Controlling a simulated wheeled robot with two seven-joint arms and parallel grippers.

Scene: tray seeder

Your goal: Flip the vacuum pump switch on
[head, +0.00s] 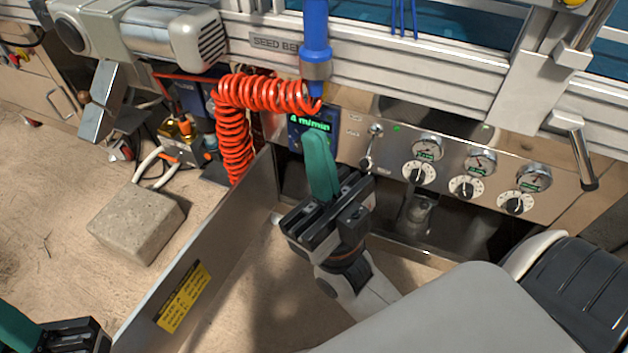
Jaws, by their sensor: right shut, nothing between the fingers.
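A metal control panel (455,150) crosses the right half of the head view. A switch lever (370,148) on its left part hangs down from a round pivot and ends in a dark knob. I take it for the vacuum pump switch; its label is too small to read. My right gripper (315,142) has teal fingers, shut and empty, pointing up at the panel. Its tips are left of the lever, in front of a small display, with a gap in the picture between fingers and knob. My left gripper (12,328) is partly in view at the bottom left corner, its tips cut off.
The display (313,120) shows green text. A small green light (397,128) is right of the lever, then several gauges (428,147) with dials below. A coiled red hose (237,120) hangs at left. A panel with a yellow label (184,297) and a stone block (136,222) stand left.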

